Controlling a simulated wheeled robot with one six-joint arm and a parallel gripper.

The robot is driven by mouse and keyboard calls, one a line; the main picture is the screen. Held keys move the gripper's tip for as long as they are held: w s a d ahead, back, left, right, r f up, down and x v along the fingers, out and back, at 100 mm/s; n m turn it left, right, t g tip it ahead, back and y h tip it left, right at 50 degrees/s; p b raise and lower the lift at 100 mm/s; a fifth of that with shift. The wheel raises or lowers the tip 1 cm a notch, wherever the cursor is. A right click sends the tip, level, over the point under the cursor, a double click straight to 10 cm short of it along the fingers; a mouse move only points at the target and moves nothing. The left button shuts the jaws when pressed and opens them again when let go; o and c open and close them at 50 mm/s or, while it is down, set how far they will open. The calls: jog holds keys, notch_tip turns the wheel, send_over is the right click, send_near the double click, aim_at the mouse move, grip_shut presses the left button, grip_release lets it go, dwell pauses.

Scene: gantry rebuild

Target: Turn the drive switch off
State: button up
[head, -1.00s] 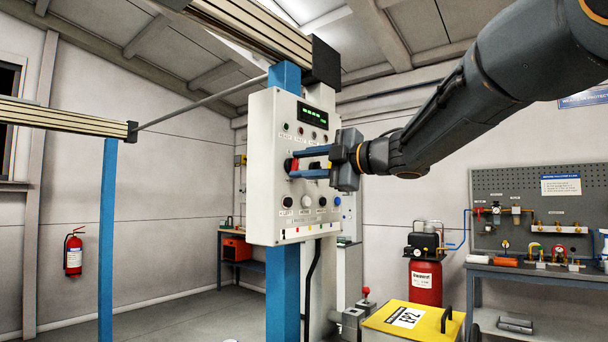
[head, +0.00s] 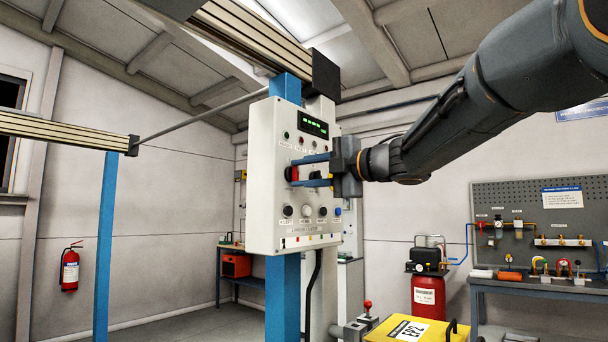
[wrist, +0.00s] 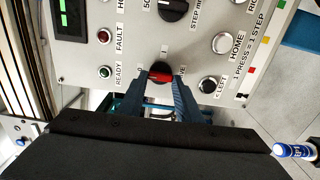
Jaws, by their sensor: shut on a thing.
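The drive switch, a red handle on a round black base, sits on the light grey control panel (head: 262,225). In the wrist view the red handle (wrist: 160,76) lies across the picture, slightly tilted, between my fingertips. In the head view only a bit of the red switch (head: 291,174) shows at the fingertips. My gripper (head: 297,173) reaches in from the right with blue fingers and is shut on the handle; it also shows in the wrist view (wrist: 163,80). The lettering around the switch is mostly hidden by the fingers.
Close by on the panel are a black selector knob (wrist: 173,8), a white HOME button (wrist: 222,43), a black button (wrist: 207,86), a red FAULT lamp (wrist: 104,36) and a green READY lamp (wrist: 105,72). A blue post (head: 283,290) stands below the panel.

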jog(key=o, duration=1)
jog(key=shift+o, duration=0.2)
jog(key=b+v, duration=0.1)
jog(key=v, duration=0.7)
